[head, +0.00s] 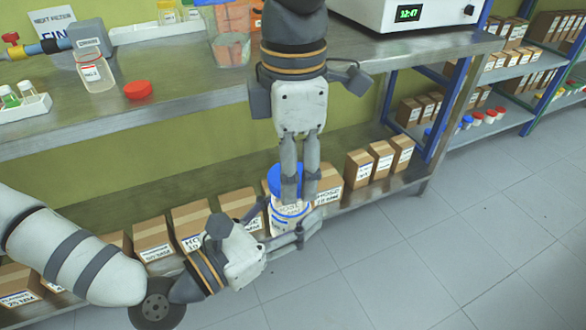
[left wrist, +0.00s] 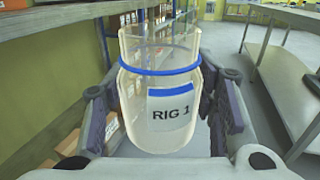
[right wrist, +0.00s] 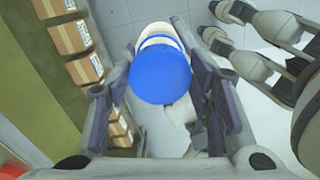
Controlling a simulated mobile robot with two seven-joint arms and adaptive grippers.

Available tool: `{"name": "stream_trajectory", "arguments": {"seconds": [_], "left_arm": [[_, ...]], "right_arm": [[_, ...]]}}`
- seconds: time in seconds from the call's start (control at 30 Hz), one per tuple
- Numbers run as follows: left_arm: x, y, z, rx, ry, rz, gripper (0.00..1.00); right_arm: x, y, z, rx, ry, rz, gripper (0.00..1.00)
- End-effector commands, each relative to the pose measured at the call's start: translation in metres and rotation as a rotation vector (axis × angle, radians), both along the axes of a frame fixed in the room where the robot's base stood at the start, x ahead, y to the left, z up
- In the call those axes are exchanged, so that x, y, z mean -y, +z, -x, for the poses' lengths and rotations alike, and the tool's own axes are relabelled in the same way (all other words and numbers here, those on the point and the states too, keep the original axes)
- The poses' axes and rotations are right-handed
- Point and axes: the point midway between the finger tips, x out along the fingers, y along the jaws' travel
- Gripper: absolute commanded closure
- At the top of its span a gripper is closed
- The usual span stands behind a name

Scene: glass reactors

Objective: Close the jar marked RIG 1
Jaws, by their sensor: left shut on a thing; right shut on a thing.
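The clear jar marked RIG 1 (left wrist: 165,125) has a blue ring around its neck and a white label with a blue stripe. It is held upright off the bench's front edge; it also shows in the head view (head: 287,222). My left gripper (head: 306,228) is shut on its body from the lower left. My right gripper (head: 300,190) points down from above, shut on a blue lid (right wrist: 160,75). The lid (head: 273,178) is above the jar in the head view. No lid shows in the left wrist view, and I cannot tell whether lid and rim touch.
The steel bench (head: 190,100) carries a red cap (head: 138,90), another jar (head: 95,72), a rack of vials (head: 22,105) and a white device with a clock display (head: 405,15). Cardboard boxes (head: 240,205) line the lower shelf behind my grippers. The floor at right is clear.

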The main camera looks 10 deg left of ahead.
Motion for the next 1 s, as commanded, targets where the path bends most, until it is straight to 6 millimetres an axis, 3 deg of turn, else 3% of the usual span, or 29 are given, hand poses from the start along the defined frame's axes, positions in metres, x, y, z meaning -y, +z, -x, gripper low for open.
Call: {"name": "stream_trajectory", "arguments": {"seconds": [0.33, 1.0], "left_arm": [[0.000, 0.000, 0.000, 0.001, 0.000, 0.001, 0.98], [0.000, 0.000, 0.000, 0.001, 0.000, 0.001, 0.98]], "right_arm": [[0.000, -0.018, 0.000, -0.002, 0.001, 0.002, 0.63], [0.000, -0.021, 0.000, 0.000, 0.001, 0.000, 0.63]]}}
